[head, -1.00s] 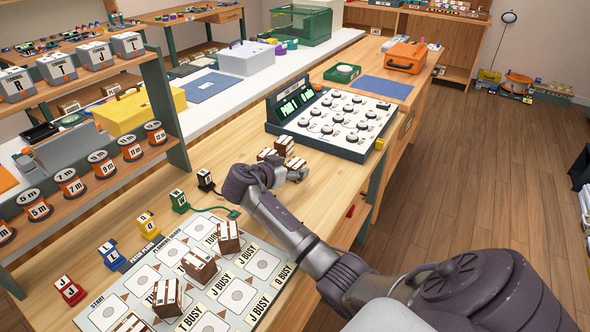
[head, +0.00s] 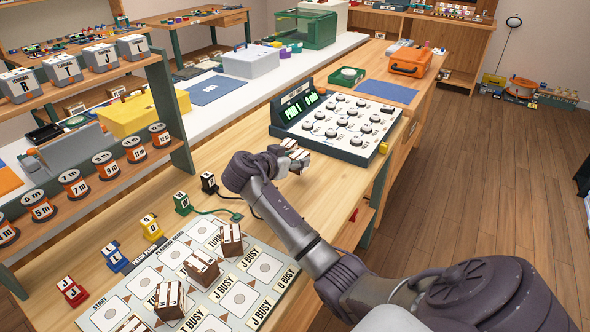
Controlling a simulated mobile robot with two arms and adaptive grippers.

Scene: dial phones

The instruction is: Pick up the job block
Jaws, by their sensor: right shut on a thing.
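My right gripper (head: 294,160) is over the wooden table in front of the dial console. It is shut on a brown-and-white job block (head: 290,144), which shows in part at its fingertips. The wrist and fingers hide most of the block's sides, and I cannot tell whether it is clear of the table. Several similar brown-and-white blocks stand on the planning board, among them one at its far end (head: 230,239), one in the middle (head: 201,268) and one nearer (head: 169,299). My left gripper is out of view.
The dial console (head: 345,124) stands just beyond the gripper. The planning board (head: 238,300) lies at the front. Coloured lettered pieces, such as a green one (head: 182,203), line its left side. A shelf of reels (head: 105,165) stands at left. Some table between console and board is bare.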

